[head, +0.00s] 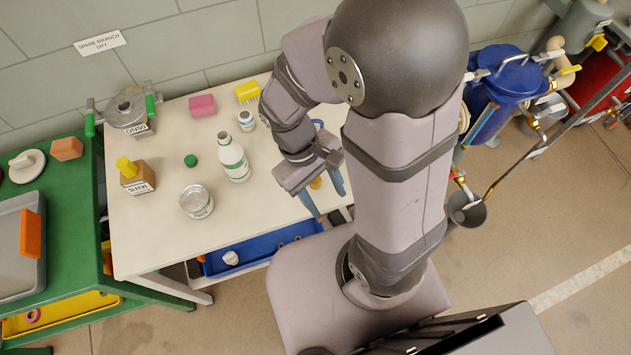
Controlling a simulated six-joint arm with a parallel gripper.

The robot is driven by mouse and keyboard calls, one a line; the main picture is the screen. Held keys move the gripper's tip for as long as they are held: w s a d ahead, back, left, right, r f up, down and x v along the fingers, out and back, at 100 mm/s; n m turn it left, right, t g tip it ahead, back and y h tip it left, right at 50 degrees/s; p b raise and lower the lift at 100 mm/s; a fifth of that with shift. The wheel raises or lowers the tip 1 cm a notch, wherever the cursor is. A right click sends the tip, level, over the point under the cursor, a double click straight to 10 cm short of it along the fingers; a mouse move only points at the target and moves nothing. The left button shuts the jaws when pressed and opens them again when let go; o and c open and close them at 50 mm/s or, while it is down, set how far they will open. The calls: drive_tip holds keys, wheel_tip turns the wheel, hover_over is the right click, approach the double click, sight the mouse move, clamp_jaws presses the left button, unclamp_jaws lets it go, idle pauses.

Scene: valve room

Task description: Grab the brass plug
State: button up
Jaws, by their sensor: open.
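My gripper (329,204) hangs at the right end of the cream table (160,240), its two blue-grey fingers apart. It is open. A small brass-yellow piece (315,183), which looks like the brass plug, shows between the fingers just below the gripper body. My gripper hides part of it, so its full shape cannot be seen. I cannot tell how far the fingers are above it or whether they touch it.
A white-green bottle (233,160), a small jar (246,121), a tin (197,202) and a green cap (190,160) stand left of my gripper. A blue tray (235,259) sits below the tabletop. A blue vessel (505,75) with pipes stands at right.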

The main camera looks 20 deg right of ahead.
wheel_tip(320, 180, down, 5)
drive_tip(key=s+n+g+h+b, duration=0.1)
drive_tip(key=s+n+h+b, duration=0.1)
drive_tip(key=n+h, duration=0.4)
drive_tip(key=n+t+h+b, duration=0.4)
drive_tip(key=n+t+h, duration=0.1)
drive_tip(key=n+t, duration=1)
approach(313, 184)
drive_tip(key=d, duration=0.3)
drive_tip(key=shift+f, duration=0.3)
drive_tip(key=shift+w+a+f+n+t+y, duration=0.1)
drive_tip(key=shift+w+a+n+t+y, duration=0.1)
drive_tip(key=shift+a+n+t+y, duration=0.55)
drive_tip(key=shift+h, duration=0.25)
drive_tip(key=shift+p+x, duration=1.1)
drive_tip(key=shift+x, duration=1.95)
drive_tip(key=shift+w+d, duration=0.4)
drive_tip(key=shift+d, duration=0.15)
clamp_jaws()
